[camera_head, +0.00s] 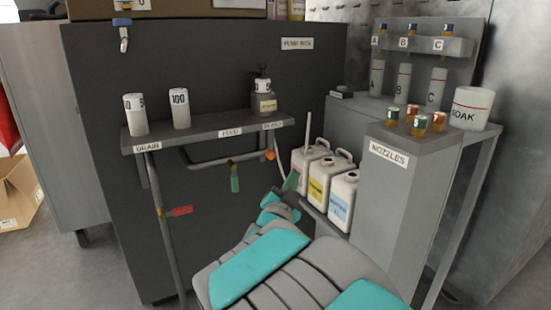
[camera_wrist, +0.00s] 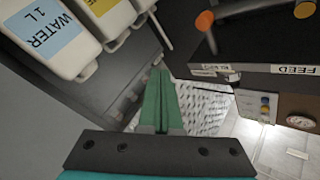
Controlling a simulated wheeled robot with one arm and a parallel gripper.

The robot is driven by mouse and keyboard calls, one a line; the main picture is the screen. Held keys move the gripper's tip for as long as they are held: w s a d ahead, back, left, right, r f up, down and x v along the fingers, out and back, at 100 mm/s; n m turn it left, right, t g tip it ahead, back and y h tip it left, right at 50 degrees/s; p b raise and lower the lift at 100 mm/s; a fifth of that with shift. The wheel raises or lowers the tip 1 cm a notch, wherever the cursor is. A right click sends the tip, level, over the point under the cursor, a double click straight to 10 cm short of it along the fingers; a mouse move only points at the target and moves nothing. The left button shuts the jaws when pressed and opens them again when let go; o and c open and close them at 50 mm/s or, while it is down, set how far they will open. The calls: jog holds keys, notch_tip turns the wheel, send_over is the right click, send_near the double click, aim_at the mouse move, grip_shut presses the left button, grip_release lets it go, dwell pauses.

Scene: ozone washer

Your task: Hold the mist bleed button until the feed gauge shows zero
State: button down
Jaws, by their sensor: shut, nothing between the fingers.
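My gripper (camera_head: 291,180) is in front of the dark cabinet, beside the white jugs. In the wrist view its green fingers (camera_wrist: 160,76) are together with nothing between them. I cannot make out a mist bleed button or a feed gauge in the head view. A FEED label (camera_head: 230,132) is on the shelf edge and shows upside down in the wrist view (camera_wrist: 293,69). The fingers touch nothing that I can see.
The grey shelf (camera_head: 195,137) carries cups and a pump bottle (camera_head: 263,100). Below it are pipes with red (camera_head: 181,210), green (camera_head: 235,184) and orange (camera_head: 270,155) handles. Several jugs (camera_head: 342,198) stand right of my gripper, by the NOZZLES stand (camera_head: 385,190).

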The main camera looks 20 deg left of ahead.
aim_at(270, 155)
jog(key=shift+w+a, duration=0.1)
jog(key=shift+a, duration=0.05)
jog(key=w+a+p, duration=0.4)
jog(key=w+a, duration=0.1)
jog(key=a, duration=0.1)
jog(key=shift+w+a+p, duration=0.25)
jog(key=shift+w+p, duration=0.05)
dwell(2.1)
jog(key=shift+w+a, duration=0.3)
jog(key=shift+w+a+p, duration=0.3)
jog(key=shift+a+p, duration=0.1)
dwell(0.9)
jog(key=shift+s+d, duration=0.1)
dwell(2.1)
jog(key=shift+s+d+b, duration=0.5)
jog(key=shift+d+b, duration=0.1)
jog(key=shift+s+d, duration=0.1)
